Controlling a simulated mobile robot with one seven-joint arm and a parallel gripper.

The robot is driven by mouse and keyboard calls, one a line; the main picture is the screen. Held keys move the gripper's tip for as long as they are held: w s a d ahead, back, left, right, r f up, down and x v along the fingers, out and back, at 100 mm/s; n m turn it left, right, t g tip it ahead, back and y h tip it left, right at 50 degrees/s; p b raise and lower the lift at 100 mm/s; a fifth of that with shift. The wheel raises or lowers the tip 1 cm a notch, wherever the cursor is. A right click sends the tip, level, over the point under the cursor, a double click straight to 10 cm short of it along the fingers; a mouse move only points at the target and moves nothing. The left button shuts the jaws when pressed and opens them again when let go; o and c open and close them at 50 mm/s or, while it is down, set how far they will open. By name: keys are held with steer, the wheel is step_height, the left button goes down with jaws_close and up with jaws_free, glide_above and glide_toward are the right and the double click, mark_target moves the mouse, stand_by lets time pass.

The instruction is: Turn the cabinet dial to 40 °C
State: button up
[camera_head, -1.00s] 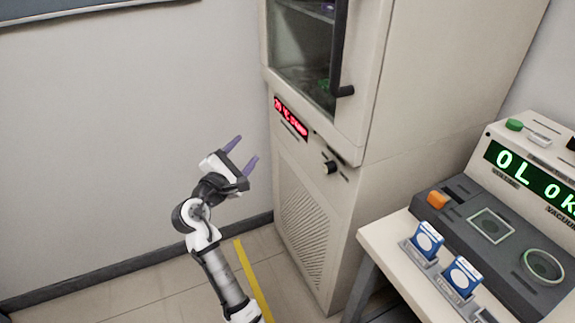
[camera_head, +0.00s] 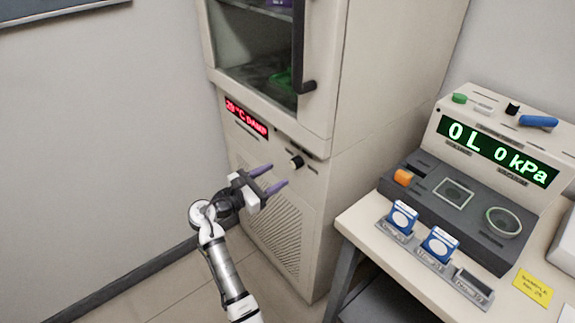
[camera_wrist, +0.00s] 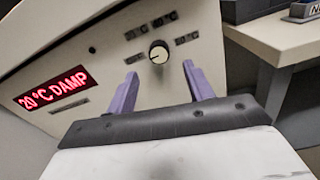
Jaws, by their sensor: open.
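The cabinet dial (camera_head: 297,162) is a small black knob with a light face on the cabinet front, below the glass door. In the wrist view the dial (camera_wrist: 159,52) sits beyond and between my fingertips, with a pointer mark and small labels around it, too blurred to read surely. The red display (camera_head: 246,117) reads about "20 °C DAMP", clearer in the wrist view (camera_wrist: 55,90). My gripper (camera_head: 277,177) is open and empty, its two purple fingers pointing at the cabinet just below left of the dial, apparently not touching it.
The cabinet door handle (camera_head: 303,60) hangs above the dial. A bench (camera_head: 352,228) stands to the right with a console whose green display (camera_head: 497,151) reads "0 L 0 kPa", and blue-white cartridges (camera_head: 402,217) in a rack. The floor left of the cabinet is clear.

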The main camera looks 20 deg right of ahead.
mark_target(293, 166)
steer(key=p+x, duration=0.1)
steer(key=x, duration=0.5)
steer(key=shift+c, duration=0.3)
steer(key=c, duration=0.9)
